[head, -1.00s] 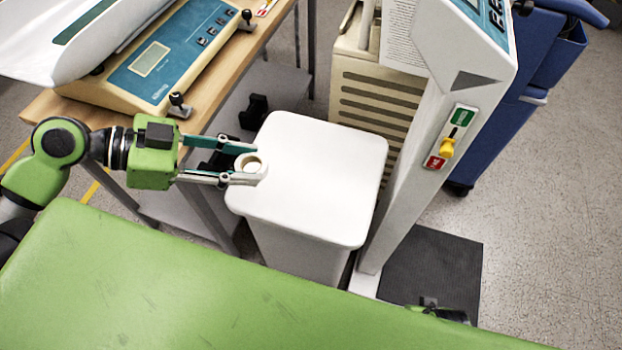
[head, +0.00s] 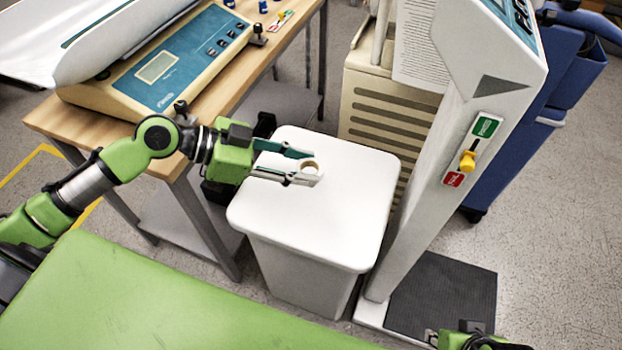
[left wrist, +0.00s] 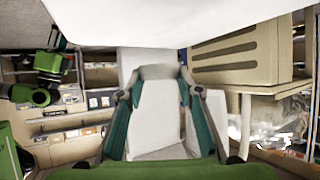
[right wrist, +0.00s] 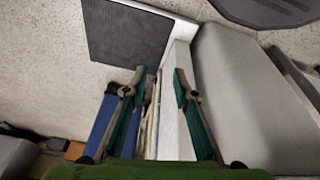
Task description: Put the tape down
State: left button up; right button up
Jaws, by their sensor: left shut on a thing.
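A small roll of tape (head: 310,166) with a pale tan core is held between the fingertips of my left gripper (head: 311,168). In the head view it appears over the white lid of a bin (head: 340,215). I cannot tell whether the tape touches the lid. In the left wrist view the tape (left wrist: 158,72) shows as a blurred grey shape between the two fingertips. My right gripper (right wrist: 160,80) has its fingers apart with nothing between them; in the head view only part of the right arm shows at the bottom right edge.
A wooden table (head: 60,118) with a scale (head: 160,65) stands behind and left of the bin. A white column scale (head: 465,130) with a dark platform (head: 450,295) stands right of it. A green padded surface (head: 150,300) fills the near side. Most of the lid is clear.

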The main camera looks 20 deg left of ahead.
aim_at(298, 166)
pick_arm(q)
jog(key=w+f, duration=0.1)
jog(key=w+d+f, duration=0.1)
jog(key=f, duration=0.1)
jog(key=shift+w+d+f+b, duration=0.15)
jog(key=shift+f+b, duration=0.5)
jog(key=shift+f, duration=1.05)
jog(key=shift+f, duration=0.1)
jog(key=o, duration=1)
